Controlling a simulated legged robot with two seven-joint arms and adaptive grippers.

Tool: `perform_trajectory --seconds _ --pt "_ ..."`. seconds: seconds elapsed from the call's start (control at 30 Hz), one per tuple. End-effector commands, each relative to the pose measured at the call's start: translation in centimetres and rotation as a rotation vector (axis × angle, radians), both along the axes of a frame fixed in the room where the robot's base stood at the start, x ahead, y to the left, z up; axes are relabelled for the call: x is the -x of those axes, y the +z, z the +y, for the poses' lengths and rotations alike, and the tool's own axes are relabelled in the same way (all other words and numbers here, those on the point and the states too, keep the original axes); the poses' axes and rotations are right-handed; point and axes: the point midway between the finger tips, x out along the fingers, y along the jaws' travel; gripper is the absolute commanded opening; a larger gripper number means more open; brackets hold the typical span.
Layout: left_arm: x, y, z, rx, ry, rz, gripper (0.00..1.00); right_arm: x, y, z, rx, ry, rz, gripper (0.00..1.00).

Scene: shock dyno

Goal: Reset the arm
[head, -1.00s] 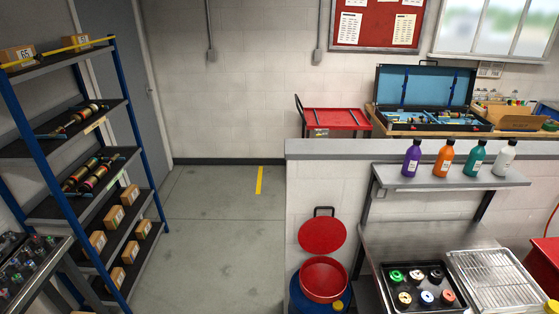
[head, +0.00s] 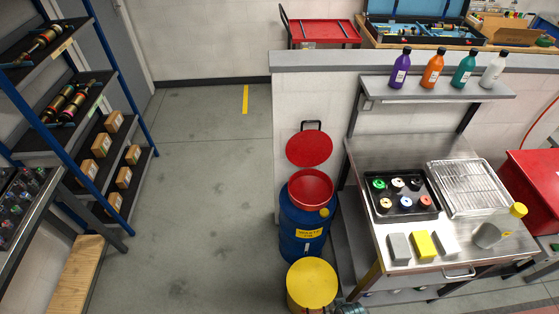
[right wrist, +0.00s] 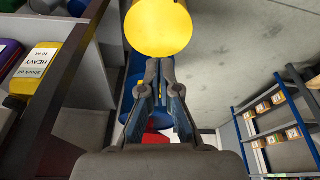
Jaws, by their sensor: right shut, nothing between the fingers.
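My right gripper (right wrist: 160,66) shows in the right wrist view. Its two fingers come together at the tips, with nothing held between them. A round yellow shape (right wrist: 159,25) lies just beyond the tips in that view; I cannot tell whether they touch. My left gripper is not in either view. In the head view, a small grey part shows at the bottom edge beside a yellow drum; I cannot tell what it is.
A blue waste drum (head: 302,222) with an open red lid (head: 310,149) stands behind the yellow drum (head: 312,282). A steel bench (head: 385,155) is at right, shelving (head: 140,190) at left. The floor (head: 200,200) between them is clear.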

Motion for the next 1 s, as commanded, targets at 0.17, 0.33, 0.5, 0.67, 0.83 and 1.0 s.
perform_trajectory --seconds 0.17,0.33,0.5,0.67,0.83,1.0 --pt "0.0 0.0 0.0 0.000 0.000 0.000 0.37 0.6 -6.8 0.0 0.002 0.004 0.033 0.00" --pt "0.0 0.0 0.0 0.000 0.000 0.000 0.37 3.4 -16.1 -0.3 0.005 0.011 0.076 0.00" --pt "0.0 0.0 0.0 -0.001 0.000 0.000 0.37 9.5 -25.1 -1.2 0.012 0.021 0.124 0.00" --pt "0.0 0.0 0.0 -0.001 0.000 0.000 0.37 15.7 -30.1 -2.3 0.017 0.029 0.155 0.00" --pt "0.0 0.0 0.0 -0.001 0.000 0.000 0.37 20.0 -32.0 -3.2 0.019 0.035 0.173 0.00" --pt "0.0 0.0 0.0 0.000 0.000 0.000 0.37 21.1 -32.4 -3.4 0.021 0.037 0.177 0.00"
